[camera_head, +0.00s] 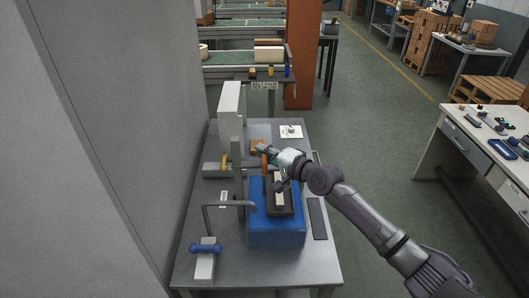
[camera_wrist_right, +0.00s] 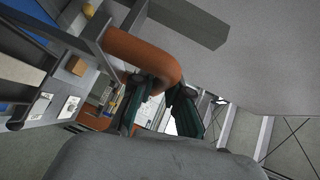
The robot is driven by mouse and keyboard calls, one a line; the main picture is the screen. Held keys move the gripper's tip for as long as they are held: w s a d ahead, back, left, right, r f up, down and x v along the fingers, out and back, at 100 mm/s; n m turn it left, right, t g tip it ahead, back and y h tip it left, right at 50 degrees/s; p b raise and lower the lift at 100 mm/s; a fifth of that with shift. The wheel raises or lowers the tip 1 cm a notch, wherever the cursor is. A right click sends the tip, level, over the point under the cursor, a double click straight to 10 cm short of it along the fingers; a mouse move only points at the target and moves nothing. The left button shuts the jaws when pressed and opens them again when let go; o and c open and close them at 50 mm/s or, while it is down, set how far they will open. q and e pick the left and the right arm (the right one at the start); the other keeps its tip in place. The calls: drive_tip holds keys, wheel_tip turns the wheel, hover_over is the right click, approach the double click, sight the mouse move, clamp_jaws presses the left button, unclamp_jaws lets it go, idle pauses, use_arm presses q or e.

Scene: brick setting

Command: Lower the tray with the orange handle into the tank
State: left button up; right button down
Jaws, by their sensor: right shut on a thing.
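The blue tank (camera_head: 276,238) stands on the grey table. A dark tray (camera_head: 287,208) with a pale block on it shows over the tank's opening. I cannot tell how far it sits above or inside the rim. The orange handle (camera_head: 264,161) rises at the tray's far end. My right gripper (camera_head: 267,152) is shut on this handle. In the right wrist view the orange handle (camera_wrist_right: 150,48) curves between the green-padded fingers of the gripper (camera_wrist_right: 160,92). A piece of the blue tank (camera_wrist_right: 22,42) shows at the upper left there. My left gripper is not in view.
A bent grey pipe (camera_head: 232,204) reaches to the tank's left side. A tall pale box (camera_head: 230,112) stands behind left. A dark flat strip (camera_head: 318,218) lies right of the tank. A side bench (camera_head: 455,118) stands right.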

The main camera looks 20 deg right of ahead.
drive_tip(key=b, duration=1)
hover_over(265, 194)
drive_tip(key=f, duration=1.1)
drive_tip(key=shift+w, duration=0.35)
drive_tip(key=c, duration=1.1)
unclamp_jaws()
drive_tip(key=shift+r, duration=0.1)
drive_tip(key=shift+c, duration=0.2)
drive_tip(key=shift+s+d, duration=0.1)
drive_tip(key=v, duration=1.1)
drive_tip(key=shift+s+d+r, duration=0.1)
drive_tip(key=shift+s+d, duration=0.1)
drive_tip(key=shift+s, duration=0.15)
